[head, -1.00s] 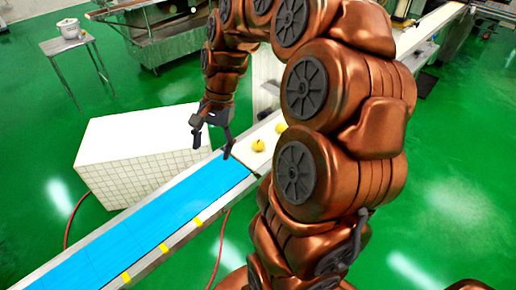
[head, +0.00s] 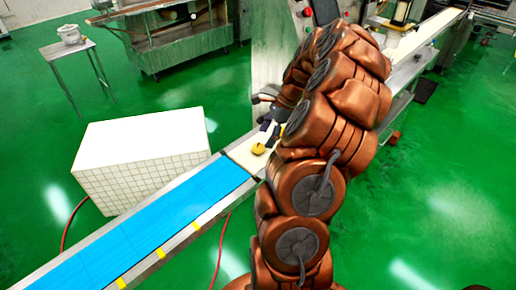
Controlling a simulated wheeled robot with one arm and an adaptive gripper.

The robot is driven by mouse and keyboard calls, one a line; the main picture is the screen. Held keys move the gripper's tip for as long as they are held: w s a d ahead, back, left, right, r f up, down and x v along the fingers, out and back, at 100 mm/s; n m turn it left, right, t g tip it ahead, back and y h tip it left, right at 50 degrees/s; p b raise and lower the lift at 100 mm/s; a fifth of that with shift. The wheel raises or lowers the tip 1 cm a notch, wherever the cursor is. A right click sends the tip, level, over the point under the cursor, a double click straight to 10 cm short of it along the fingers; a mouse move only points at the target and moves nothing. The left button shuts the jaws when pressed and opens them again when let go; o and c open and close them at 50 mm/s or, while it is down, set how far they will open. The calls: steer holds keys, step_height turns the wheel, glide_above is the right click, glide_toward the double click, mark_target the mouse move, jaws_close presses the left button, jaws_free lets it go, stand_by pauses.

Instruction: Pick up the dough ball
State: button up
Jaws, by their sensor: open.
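A yellow dough ball (head: 258,149) sits on the pale section of the conveyor (head: 240,151), just past the end of the blue belt. My gripper (head: 267,120) is open, behind and slightly right of the ball in the picture. One dark finger shows; the rest is partly hidden by my arm. I cannot tell exactly how far the fingers are from the ball. A second yellow spot shows at the edge of my arm, mostly hidden.
The blue belt (head: 150,225) runs to the lower left, with yellow marks along its edge. A white tiled block (head: 140,160) stands left of the conveyor. A machine cabinet (head: 273,70) rises behind my gripper. A red hose lies on the green floor.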

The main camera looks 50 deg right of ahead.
mark_target(261, 145)
steer(key=shift+w+p+x, duration=0.2)
steer(key=shift+p+x, duration=0.55)
steer(key=shift+x, duration=1.9)
steer(key=shift+d, duration=0.1)
steer(key=shift+c, duration=0.3)
steer(key=c, duration=0.9)
steer(key=shift+r, duration=0.1)
